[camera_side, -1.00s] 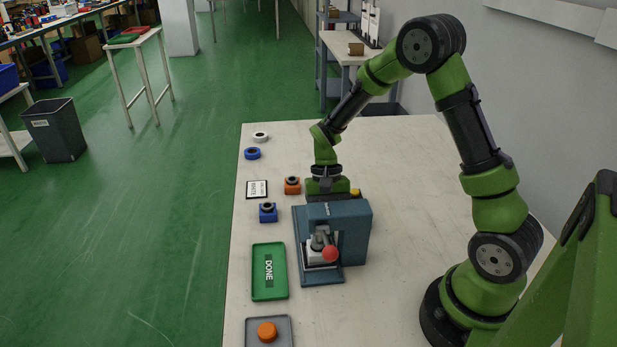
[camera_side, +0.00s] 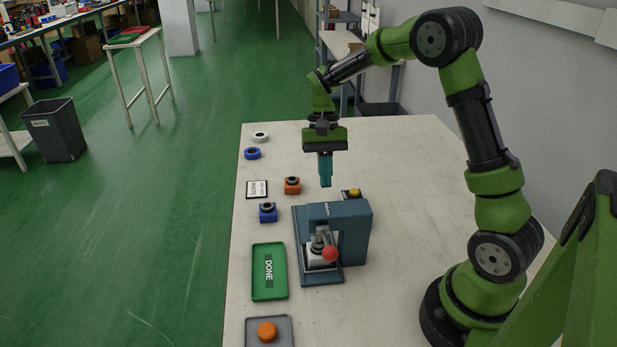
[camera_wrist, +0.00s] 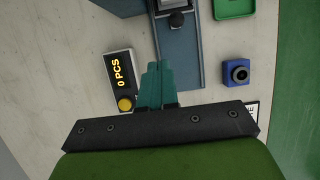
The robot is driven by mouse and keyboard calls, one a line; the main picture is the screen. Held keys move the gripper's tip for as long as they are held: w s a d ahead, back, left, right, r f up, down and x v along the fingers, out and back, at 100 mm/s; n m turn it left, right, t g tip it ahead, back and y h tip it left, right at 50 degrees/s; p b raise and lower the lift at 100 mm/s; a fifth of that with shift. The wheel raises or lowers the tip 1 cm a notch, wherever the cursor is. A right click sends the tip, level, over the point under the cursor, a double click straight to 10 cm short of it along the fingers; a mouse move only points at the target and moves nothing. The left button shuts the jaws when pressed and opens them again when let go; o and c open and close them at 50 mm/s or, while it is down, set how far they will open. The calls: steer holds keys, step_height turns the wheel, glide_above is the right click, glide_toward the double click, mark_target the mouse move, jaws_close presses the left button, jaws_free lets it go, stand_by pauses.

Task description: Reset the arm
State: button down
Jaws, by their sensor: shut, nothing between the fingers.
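My gripper (camera_side: 325,184) is shut and empty, pointing down in the air above the table behind the blue-grey press (camera_side: 352,232). Its teal fingers also show in the wrist view (camera_wrist: 157,68), with the press (camera_wrist: 178,52) beyond them. A counter box (camera_wrist: 121,72) reading "0 PCS" lies beside the fingers in that view. Its yellow button (camera_wrist: 125,104) also shows in the side view (camera_side: 354,192). The press has a lever with a red knob (camera_side: 330,254), and a white part (camera_side: 314,258) sits in it under the ram.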

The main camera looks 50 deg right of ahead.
steer(key=s+a+r+n+t+h, duration=0.1)
steer(key=s+a+r+n+t, duration=0.4)
steer(key=s+a+r+t, duration=0.5)
steer(key=s+r, duration=0.3)
steer(key=s, duration=0.1)
